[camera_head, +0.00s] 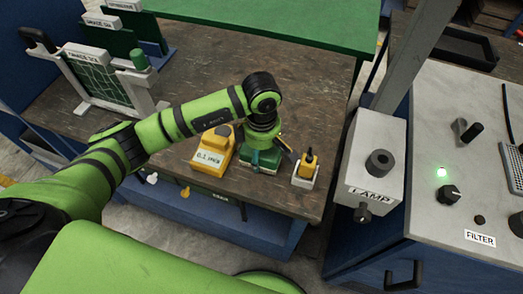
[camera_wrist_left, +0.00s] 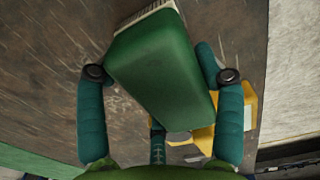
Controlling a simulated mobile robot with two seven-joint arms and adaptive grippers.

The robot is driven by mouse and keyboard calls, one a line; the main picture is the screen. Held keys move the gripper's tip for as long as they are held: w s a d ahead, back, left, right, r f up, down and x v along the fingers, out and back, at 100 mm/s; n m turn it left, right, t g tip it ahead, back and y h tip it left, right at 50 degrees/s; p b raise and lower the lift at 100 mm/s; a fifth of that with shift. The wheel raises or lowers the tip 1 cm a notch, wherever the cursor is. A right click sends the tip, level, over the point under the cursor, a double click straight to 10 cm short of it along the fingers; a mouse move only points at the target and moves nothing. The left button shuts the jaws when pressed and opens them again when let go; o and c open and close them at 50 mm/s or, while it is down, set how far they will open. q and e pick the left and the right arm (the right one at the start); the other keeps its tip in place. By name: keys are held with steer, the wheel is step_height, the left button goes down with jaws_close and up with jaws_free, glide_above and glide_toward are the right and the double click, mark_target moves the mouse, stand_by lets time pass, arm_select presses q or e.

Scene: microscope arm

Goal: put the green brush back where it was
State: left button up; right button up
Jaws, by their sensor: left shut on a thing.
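The green brush (camera_head: 262,161) is a block with a dark green body, seen at the front part of the brown worktop in the head view. In the left wrist view the brush (camera_wrist_left: 155,65) fills the middle, with a pale bristle edge at its top. My left gripper (camera_head: 264,143) comes down over it from above. In the left wrist view the left gripper's (camera_wrist_left: 158,68) teal fingers close on both sides of it. I cannot tell whether the brush touches the worktop. My right gripper is not in view.
A yellow meter (camera_head: 213,152) stands just left of the brush. A white holder (camera_head: 304,176) with a yellow tool stands to its right, near the worktop edge. The lamp box (camera_head: 372,165) and grey filter console (camera_head: 455,190) are further right. Framed screens (camera_head: 100,75) stand back left.

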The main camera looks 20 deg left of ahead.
arm_select(q)
steer(key=shift+f, duration=0.35)
steer(key=shift+f, duration=0.1)
steer(key=shift+f+b, duration=0.1)
steer(key=shift+b, duration=0.25)
steer(key=o, duration=1)
